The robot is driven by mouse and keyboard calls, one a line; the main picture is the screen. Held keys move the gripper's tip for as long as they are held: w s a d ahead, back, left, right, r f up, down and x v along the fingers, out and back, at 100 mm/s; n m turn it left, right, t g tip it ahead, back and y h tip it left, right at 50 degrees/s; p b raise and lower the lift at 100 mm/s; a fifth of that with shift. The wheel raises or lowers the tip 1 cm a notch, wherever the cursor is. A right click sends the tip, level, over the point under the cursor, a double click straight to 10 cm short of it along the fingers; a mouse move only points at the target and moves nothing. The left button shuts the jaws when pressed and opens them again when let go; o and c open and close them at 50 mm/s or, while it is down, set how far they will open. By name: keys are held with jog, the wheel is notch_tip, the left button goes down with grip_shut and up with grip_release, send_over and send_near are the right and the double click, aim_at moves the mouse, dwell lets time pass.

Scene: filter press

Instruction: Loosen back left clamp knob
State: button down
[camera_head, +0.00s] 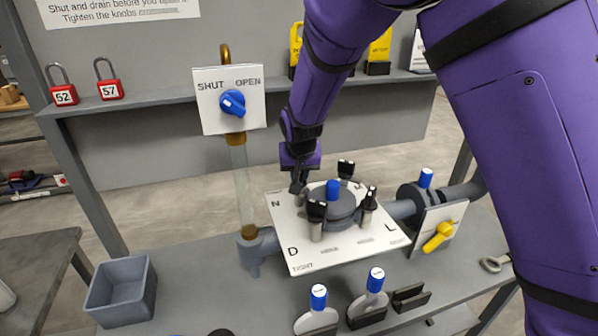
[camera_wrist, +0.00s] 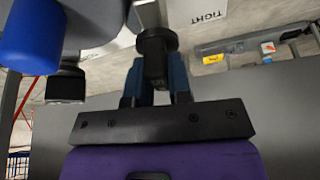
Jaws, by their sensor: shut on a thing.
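The filter press has a round grey lid (camera_head: 336,207) with a blue cap (camera_head: 333,188) on a white plate (camera_head: 298,258). My gripper (camera_head: 297,187) reaches down to the lid's back left. In the wrist view its two blue-grey fingers (camera_wrist: 156,88) are shut on the black back left clamp knob (camera_wrist: 156,42), one on each side. That knob is mostly hidden by my gripper in the head view. Three other black clamp knobs show: front left (camera_head: 317,209), front right (camera_head: 369,194) and back right (camera_head: 346,168).
A sign board with a blue SHUT/OPEN valve knob (camera_head: 233,103) stands left of my arm. A yellow handle (camera_head: 438,237) is on the right pipe. An empty grey bin (camera_head: 121,292) sits at the bench's left. Blue-topped items (camera_head: 318,298) stand in front. Red padlocks (camera_head: 110,90) are on the shelf.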

jog(key=shift+m+h, duration=0.6)
jog(key=shift+m, duration=1.1)
jog(key=c, duration=1)
grip_release()
jog(key=shift+c, duration=0.2)
jog(key=shift+r, duration=0.6)
notch_tip(320, 180, up, 3)
jog(key=shift+f, duration=0.2)
jog(key=s+d, duration=0.1)
jog(key=s, duration=0.4)
jog(key=s+d, duration=0.2)
jog(key=s, duration=0.3)
jog(key=s+d+r, duration=0.1)
jog(key=s, duration=0.4)
jog(key=shift+s+d+r, duration=0.1)
jog(key=shift+s+d, duration=0.1)
jog(key=shift+s, duration=0.05)
